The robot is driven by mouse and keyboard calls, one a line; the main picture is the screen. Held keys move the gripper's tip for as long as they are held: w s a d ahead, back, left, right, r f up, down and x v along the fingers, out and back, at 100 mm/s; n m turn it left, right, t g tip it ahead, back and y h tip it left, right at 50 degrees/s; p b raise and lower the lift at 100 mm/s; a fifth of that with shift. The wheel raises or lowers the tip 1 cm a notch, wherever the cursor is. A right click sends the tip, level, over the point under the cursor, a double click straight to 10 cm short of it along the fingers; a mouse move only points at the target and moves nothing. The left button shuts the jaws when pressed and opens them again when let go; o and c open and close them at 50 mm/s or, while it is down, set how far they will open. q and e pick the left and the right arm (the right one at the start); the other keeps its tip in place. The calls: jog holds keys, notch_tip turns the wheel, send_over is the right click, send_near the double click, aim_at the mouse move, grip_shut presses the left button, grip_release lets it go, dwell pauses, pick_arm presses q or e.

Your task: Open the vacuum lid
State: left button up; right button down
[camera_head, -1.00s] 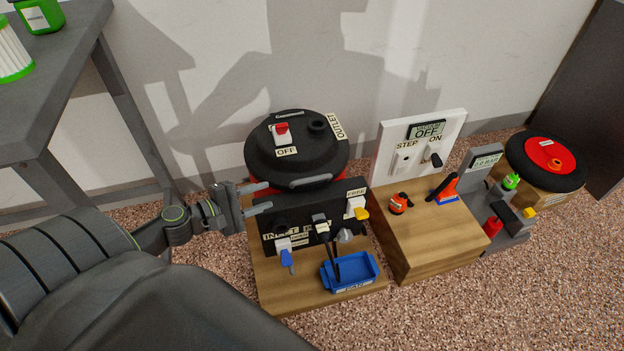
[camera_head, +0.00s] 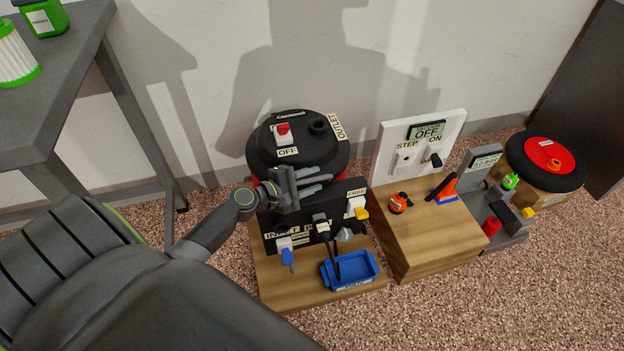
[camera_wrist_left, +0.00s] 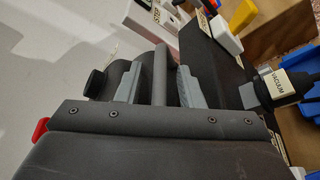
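The vacuum has a black round lid (camera_head: 278,160) on a red body, with a red switch, an OFF label and a dark port on top. The lid looks closed. My left gripper (camera_head: 316,184) is at the lid's front edge, above the black panel. In the left wrist view a grey handle bar (camera_wrist_left: 160,76) runs between my two left gripper fingers (camera_wrist_left: 160,88), with a visible gap on each side. The fingers are open around the bar. In the head view the gripper mostly hides the handle. My right gripper is not in view.
The black panel (camera_head: 332,205) with plugs stands just in front of the vacuum, close to the fingers. A blue tray (camera_head: 333,283) sits on the wooden base. A wooden block with a white switch panel (camera_head: 390,160) stands to the right. A grey table (camera_head: 70,70) is at left.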

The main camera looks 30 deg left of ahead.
pick_arm(q)
jog(key=shift+w+d+f, duration=0.1)
jog(key=shift+w+d, duration=0.05)
jog(key=shift+w, duration=0.1)
grip_shut()
dwell(0.4)
